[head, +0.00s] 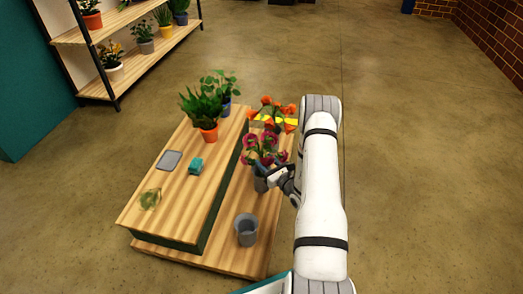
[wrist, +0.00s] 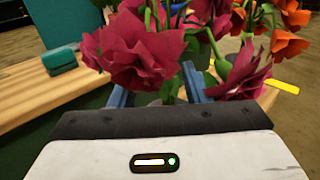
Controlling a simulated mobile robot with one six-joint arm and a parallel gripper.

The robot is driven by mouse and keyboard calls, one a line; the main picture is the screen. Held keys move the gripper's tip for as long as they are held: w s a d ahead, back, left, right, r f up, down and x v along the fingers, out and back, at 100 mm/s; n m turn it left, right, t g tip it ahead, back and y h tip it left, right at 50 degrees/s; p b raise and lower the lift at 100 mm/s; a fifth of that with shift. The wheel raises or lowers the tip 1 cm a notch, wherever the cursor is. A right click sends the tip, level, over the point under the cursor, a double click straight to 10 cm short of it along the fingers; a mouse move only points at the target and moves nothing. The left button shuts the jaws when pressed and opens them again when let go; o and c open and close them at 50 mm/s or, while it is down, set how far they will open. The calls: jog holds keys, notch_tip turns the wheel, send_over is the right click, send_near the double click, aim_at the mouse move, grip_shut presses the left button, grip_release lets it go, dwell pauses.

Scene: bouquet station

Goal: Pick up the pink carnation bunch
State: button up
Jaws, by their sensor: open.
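The pink carnation bunch (head: 264,146) has deep pink blooms and green stems and stands in a grey bucket (head: 260,181) on the lower wooden step. My gripper (head: 272,178) is at the bunch's right side, close to the bucket's upper part. In the wrist view, the pink blooms (wrist: 135,50) fill the middle, just beyond and above the fingers. The two blue fingers are apart, with part of the stems and a grey surface between them. Blooms hide the fingertips, so I cannot tell whether they touch the stems.
Orange flowers (head: 277,113) stand close behind the bunch, by a yellow strip (head: 291,124). An empty grey bucket (head: 246,229) stands in front. The raised wooden top holds potted plants (head: 207,128), a teal block (head: 196,166) and a grey pad (head: 169,160). The floor at right is clear.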

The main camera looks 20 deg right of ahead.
aim_at(263, 158)
jog(key=w+b, duration=0.1)
jog(key=w, duration=0.1)
jog(key=w+b, duration=0.1)
jog(key=shift+w+a+f, duration=0.15)
jog(key=shift+w+f, duration=0.2)
jog(key=shift+f, duration=0.05)
jog(key=shift+w+a+r, duration=0.1)
jog(key=shift+w+r, duration=0.05)
jog(key=shift+w, duration=0.2)
jog(key=shift+c, duration=0.3)
grip_shut()
